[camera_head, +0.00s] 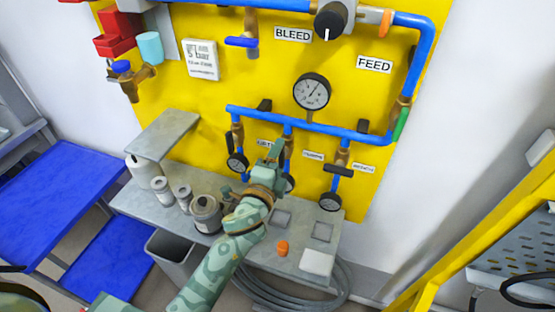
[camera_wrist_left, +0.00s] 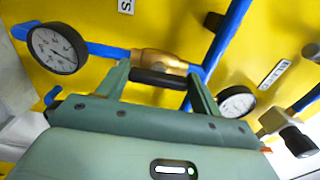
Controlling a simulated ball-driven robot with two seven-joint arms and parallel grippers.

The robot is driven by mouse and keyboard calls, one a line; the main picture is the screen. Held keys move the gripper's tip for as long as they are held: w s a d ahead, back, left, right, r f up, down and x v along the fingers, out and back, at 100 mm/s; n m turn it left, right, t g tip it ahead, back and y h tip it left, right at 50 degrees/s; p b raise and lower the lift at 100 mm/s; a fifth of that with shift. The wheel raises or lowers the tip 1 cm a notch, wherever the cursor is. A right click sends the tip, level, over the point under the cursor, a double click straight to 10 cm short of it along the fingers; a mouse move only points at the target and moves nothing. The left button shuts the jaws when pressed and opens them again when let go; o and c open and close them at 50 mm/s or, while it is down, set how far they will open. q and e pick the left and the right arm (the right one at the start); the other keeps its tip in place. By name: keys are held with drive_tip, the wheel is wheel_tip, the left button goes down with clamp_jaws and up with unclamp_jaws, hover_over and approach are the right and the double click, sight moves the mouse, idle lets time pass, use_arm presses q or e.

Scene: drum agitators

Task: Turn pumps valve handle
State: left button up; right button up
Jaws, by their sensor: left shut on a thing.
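My left gripper (camera_head: 275,154) reaches the middle valve of the lower row, left of the PUMPS label (camera_head: 313,156). In the left wrist view, the dark valve handle (camera_wrist_left: 158,79) lies between the two fingers of my left gripper (camera_wrist_left: 160,84), which is shut on it. The brass valve body (camera_wrist_left: 158,61) is just behind the handle, on a blue pipe. In the head view my gripper hides this handle and most of its valve. The right gripper is not in view.
A yellow panel (camera_head: 215,100) carries blue pipes, a large gauge (camera_head: 312,91) and neighbouring dark-handled valves, one at right (camera_head: 338,171). A small gauge (camera_head: 237,162) is close left of my gripper. A grey shelf (camera_head: 255,257) below holds cans (camera_head: 206,213) and an orange knob (camera_head: 283,248).

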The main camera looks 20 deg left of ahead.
use_arm(q)
drive_tip(key=shift+f, duration=0.1)
idle(0.3)
drive_tip(key=o, duration=1)
drive_tip(key=s+b, duration=0.1)
drive_tip(key=s, duration=0.4)
drive_tip(key=s+b, duration=0.1)
drive_tip(key=s, duration=1)
drive_tip(key=shift+s+a+b, duration=0.2)
drive_tip(key=shift+a+b, duration=0.1)
drive_tip(key=shift+b, duration=0.1)
